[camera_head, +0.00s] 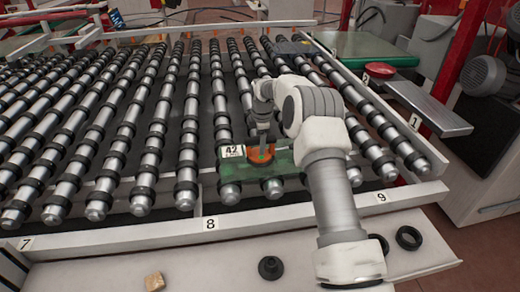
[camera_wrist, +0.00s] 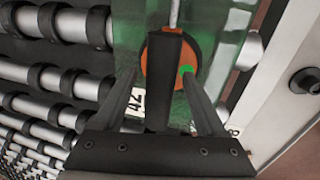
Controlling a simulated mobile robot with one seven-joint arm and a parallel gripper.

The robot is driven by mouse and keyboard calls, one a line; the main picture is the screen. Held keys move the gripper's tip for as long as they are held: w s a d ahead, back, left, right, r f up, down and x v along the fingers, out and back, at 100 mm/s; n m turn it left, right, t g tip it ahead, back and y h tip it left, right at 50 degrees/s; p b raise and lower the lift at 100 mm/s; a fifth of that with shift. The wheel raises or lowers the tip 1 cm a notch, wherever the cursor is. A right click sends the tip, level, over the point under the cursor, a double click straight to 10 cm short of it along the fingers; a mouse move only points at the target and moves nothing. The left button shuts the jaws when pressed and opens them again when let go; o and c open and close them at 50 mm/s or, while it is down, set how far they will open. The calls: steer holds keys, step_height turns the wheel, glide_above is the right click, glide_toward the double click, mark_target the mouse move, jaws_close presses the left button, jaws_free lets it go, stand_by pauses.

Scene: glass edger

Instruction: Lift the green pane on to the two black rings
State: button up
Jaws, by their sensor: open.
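The green pane (camera_head: 287,162) is see-through and lies over the front ends of the rollers, with a white "42" label (camera_head: 232,152) on it. It fills the upper middle of the wrist view (camera_wrist: 226,75). An orange disc (camera_head: 268,160) with a black grip bar (camera_wrist: 166,85) and a green dot sits on the pane. My gripper (camera_wrist: 158,74) is open above the pane, one finger on each side of the bar; I cannot tell whether they touch it. A black ring (camera_head: 408,238) lies on the front ledge, and another dark ring (camera_head: 380,242) is partly hidden by my arm.
The rollers (camera_head: 155,150) carry many black bands. A white rail (camera_head: 150,238) numbered 7, 8 and 9 runs along the front. A black knob-like piece (camera_head: 270,267) and a tan block (camera_head: 154,281) are on the ledge. A red disc (camera_head: 380,69) is at the right.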

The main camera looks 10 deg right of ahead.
steer(key=shift+c, duration=0.2)
jaws_close()
stand_by(1.1)
steer(key=shift+w+r, duration=0.15)
steer(key=shift+r, duration=0.05)
